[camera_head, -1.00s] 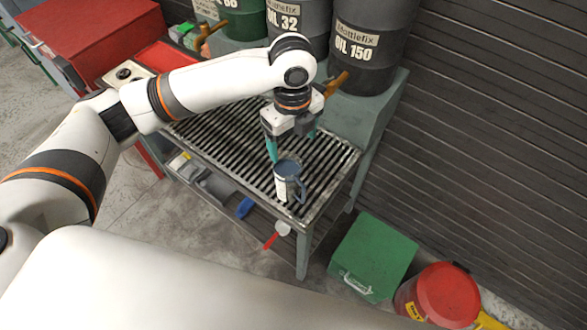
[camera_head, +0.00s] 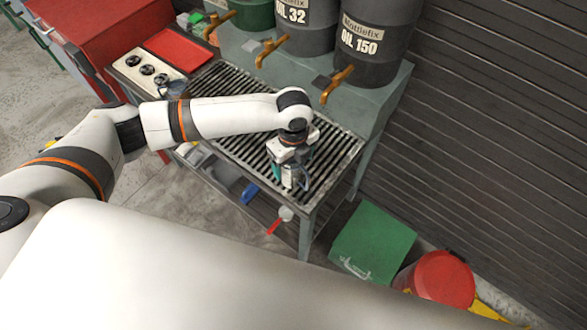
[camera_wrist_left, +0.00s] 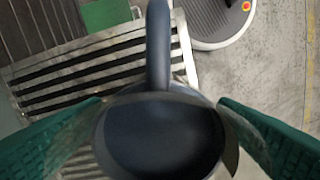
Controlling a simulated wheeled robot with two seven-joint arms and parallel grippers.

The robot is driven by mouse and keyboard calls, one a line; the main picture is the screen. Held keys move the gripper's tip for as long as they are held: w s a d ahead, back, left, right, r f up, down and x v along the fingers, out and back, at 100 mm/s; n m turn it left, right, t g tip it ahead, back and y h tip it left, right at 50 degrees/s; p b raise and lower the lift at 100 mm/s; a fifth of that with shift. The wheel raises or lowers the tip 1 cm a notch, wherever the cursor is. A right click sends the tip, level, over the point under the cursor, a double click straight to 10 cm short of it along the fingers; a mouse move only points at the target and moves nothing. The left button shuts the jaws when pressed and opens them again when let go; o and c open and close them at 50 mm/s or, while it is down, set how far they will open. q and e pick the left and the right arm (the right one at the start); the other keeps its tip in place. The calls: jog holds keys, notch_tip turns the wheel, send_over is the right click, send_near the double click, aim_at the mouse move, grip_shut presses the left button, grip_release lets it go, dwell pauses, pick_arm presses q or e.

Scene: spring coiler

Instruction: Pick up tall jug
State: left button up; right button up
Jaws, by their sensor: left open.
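The tall jug (camera_head: 290,180) is dark blue-grey with a pale label and stands on the slatted rack of the bench, near its front right corner. My left gripper (camera_head: 287,168) is above it, pointing down, and hides much of it. In the left wrist view I look into the open mouth of the jug (camera_wrist_left: 160,135), with its handle pointing to the top of the picture. The teal fingers of my left gripper (camera_wrist_left: 160,105) are open on either side of the jug. I cannot tell if they touch it. My right gripper is not in view.
Oil drums (camera_head: 372,40) with brass taps (camera_head: 336,84) stand behind the rack (camera_head: 335,140). A panel with black knobs (camera_head: 147,70) and a red tray (camera_head: 178,50) are on the left. A green box (camera_head: 372,240) and red-lidded bin (camera_head: 443,280) sit on the floor at the right.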

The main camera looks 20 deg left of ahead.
pick_arm(q)
jog(key=shift+c, duration=0.5)
jog(key=c, duration=1.3)
jog(key=shift+r, duration=0.1)
jog(key=a+r+n+b, duration=0.25)
jog(key=r+n, duration=0.55)
jog(key=n, duration=0.4)
jog(key=a+r+n+b, duration=0.1)
jog(key=a+r+n, duration=0.2)
jog(key=r+n, duration=0.65)
jog(key=s+f+n, duration=0.3)
jog(key=s+f, duration=0.2)
jog(key=s, duration=0.3)
jog(key=shift+a, duration=0.15)
jog(key=shift+w+n, duration=0.1)
jog(key=shift+n, duration=0.15)
